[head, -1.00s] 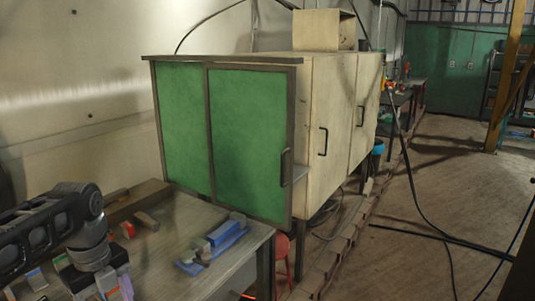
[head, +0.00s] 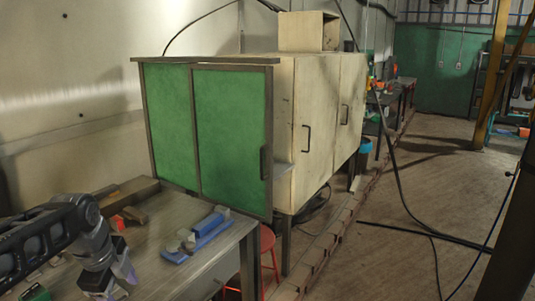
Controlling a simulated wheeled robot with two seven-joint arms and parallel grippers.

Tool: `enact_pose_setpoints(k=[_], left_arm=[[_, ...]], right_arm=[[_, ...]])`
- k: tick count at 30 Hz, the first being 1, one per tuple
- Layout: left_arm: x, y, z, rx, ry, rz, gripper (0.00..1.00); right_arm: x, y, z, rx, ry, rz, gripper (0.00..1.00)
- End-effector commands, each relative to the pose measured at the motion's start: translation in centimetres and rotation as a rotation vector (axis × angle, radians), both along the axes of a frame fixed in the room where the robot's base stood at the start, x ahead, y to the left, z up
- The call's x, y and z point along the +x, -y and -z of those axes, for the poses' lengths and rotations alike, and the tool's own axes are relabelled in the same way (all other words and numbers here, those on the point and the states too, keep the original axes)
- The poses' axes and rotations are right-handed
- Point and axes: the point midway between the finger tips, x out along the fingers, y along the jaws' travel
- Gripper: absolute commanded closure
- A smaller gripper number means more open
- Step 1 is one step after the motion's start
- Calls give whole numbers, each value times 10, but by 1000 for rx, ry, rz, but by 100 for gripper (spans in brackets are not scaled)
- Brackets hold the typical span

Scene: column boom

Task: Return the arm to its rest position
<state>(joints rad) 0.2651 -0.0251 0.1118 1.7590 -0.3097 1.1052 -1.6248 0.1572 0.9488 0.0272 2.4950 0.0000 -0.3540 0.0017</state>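My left arm comes in from the left, low over the workbench (head: 160,280). Its black and grey links bend down at the wrist. My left gripper (head: 112,286) points down near the bottom edge of the view, over the near left part of the bench. Its fingertips are small and partly cut off, so I cannot tell whether it is open or shut, or whether it holds anything. My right gripper is not in view.
A blue block with grey parts (head: 211,226) lies on the bench, right of the gripper. Brown bars (head: 130,193) lie behind the arm. A green-doored cabinet (head: 232,130) stands behind the bench. A red stool (head: 267,240) stands beside it. Floor at right carries black cables (head: 425,232).

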Motion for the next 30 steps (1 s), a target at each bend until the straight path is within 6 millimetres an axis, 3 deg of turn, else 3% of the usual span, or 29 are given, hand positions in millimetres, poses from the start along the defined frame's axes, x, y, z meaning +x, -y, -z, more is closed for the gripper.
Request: enact_pose_setpoints(k=[5, 7, 10, 13, 17, 21, 24, 27, 30], left_arm=[[38, 25, 40, -157, 107, -303, 35], [54, 45, 72, -262, 132, -468, 35], [67, 88, 140, -458, 121, -763, 35], [57, 131, 211, -627, 59, -1056, 35], [10, 182, 293, -747, -66, -1376, 35], [-69, 224, 362, -739, -211, -1597, 35], [-125, 245, 392, -668, -307, -1632, 35], [-170, 259, 409, -593, -395, -1629, 35], [-197, 268, 420, -546, -449, -1621, 35]], right_arm=[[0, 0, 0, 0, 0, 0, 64], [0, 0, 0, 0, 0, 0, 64], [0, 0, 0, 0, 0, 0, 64], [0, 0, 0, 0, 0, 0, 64], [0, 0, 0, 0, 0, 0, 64], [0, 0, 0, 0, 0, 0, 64], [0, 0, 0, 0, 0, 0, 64], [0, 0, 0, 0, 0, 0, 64], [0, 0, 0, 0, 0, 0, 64]])
